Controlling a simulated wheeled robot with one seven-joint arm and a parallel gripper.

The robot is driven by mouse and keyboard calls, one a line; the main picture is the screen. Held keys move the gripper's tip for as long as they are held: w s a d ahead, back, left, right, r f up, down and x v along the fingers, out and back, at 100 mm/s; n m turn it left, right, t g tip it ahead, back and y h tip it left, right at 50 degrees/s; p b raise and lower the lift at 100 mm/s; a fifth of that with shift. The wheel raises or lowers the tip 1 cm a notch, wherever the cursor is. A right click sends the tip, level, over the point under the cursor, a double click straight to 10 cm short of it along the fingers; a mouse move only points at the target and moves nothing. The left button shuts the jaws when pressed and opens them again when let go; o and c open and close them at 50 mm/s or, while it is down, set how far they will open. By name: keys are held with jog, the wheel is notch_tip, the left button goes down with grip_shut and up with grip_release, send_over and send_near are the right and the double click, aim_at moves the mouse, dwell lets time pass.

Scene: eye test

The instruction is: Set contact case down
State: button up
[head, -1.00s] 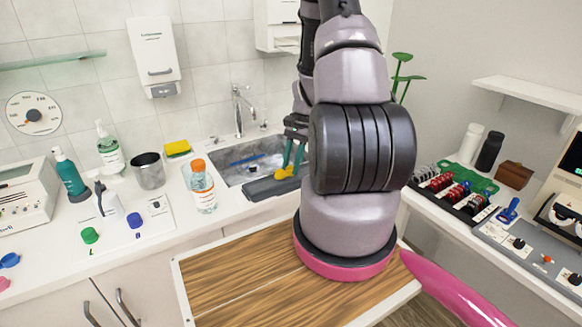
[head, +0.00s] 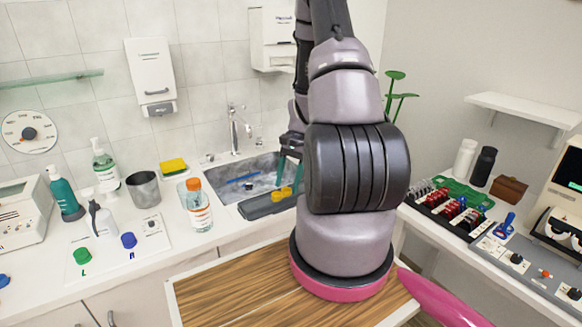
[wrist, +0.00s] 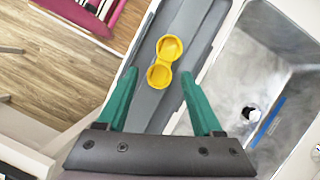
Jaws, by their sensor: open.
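The contact case is a yellow piece with two round cups (wrist: 165,62), lying on the long grey tray (wrist: 197,35) beside the sink in the wrist view. It also shows small in the head view (head: 281,193), on the grey tray near the sink's front edge. My gripper (wrist: 160,75) is open, with its green fingers on either side of the case's nearer cup. Gaps show between the fingers and the case. In the head view my gripper (head: 289,165) is just above the case, partly hidden by my arm.
The metal sink (head: 225,172) lies behind the tray, with a blue strip (head: 243,178) inside. A bottle with an orange cap (head: 198,207) stands left of the tray. A metal cup (head: 144,190) and a yellow sponge (head: 173,166) are farther left. A wooden top (head: 230,289) is in front.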

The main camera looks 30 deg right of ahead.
notch_tip(320, 180, up, 19)
jog(key=w+n+t+h, duration=0.1)
jog(key=w+n, duration=0.1)
jog(key=s+a+r+n+t, duration=0.3)
jog(key=s+a+r, duration=0.4)
jog(key=r, duration=0.3)
jog(key=s+a+r+n+t+h, duration=0.1)
jog(key=s+a+r+n+t, duration=0.3)
jog(key=s+a+r, duration=0.3)
notch_tip(320, 180, up, 4)
jog(key=shift+s+a+r+t, duration=0.25)
jog(key=shift+s+a+t, duration=0.1)
jog(key=shift+s+t, duration=0.15)
